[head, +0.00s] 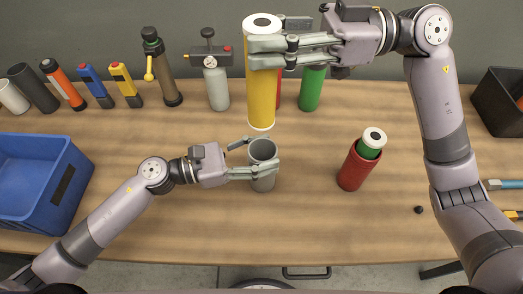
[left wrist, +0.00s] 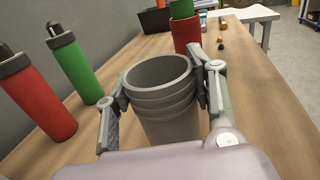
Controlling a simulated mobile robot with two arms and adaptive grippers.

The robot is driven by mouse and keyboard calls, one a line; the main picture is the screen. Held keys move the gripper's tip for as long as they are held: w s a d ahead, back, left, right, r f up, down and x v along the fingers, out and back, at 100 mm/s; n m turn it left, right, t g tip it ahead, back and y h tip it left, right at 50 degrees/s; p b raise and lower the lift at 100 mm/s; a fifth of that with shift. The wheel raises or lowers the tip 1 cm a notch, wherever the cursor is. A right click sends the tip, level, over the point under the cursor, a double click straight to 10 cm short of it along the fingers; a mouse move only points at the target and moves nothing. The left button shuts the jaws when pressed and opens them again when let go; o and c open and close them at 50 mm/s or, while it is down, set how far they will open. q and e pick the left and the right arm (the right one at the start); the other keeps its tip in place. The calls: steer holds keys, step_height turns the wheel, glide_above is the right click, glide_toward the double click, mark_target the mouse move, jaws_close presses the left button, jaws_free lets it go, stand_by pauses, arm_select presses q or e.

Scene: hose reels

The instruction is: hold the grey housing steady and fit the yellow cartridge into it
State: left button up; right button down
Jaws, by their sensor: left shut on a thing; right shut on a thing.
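The grey housing (head: 263,182) stands upright on the table, open end up and empty inside as far as I see. My left gripper (head: 256,157) is shut on it, a finger on each side; the housing also shows between the fingers in the left wrist view (left wrist: 165,110). The yellow cartridge (head: 261,100) is a long cylinder with a white top and dark hole. My right gripper (head: 262,48) is shut on its upper part and holds it upright. In the head view its lower end appears just above the housing, apart from it. The left wrist view does not show the cartridge.
A red housing (head: 352,175) with a green cartridge (head: 369,148) in it stands to the right. Green (head: 312,90) and grey (head: 216,88) bottles and several tools line the back. A blue crate (head: 30,205) is at left, a black bin (head: 497,105) at right. The front middle is clear.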

arm_select(q)
steer(key=shift+c, duration=0.6)
arm_select(e)
steer(key=s+a+f+n+g+h, duration=0.2)
steer(key=s+a+n+g, duration=0.15)
steer(key=g, duration=0.25)
steer(key=w+d+f+n+g, duration=0.1)
steer(key=w+f, duration=0.1)
steer(key=f, duration=0.7)
steer(key=w+d+f+n+h, duration=0.1)
steer(key=d+f, duration=0.1)
steer(key=f, duration=0.7)
steer(key=shift+w+d+g, duration=0.25)
steer(key=shift+w+g, duration=0.15)
steer(key=shift+f, duration=0.15)
steer(key=shift+f, duration=0.5)
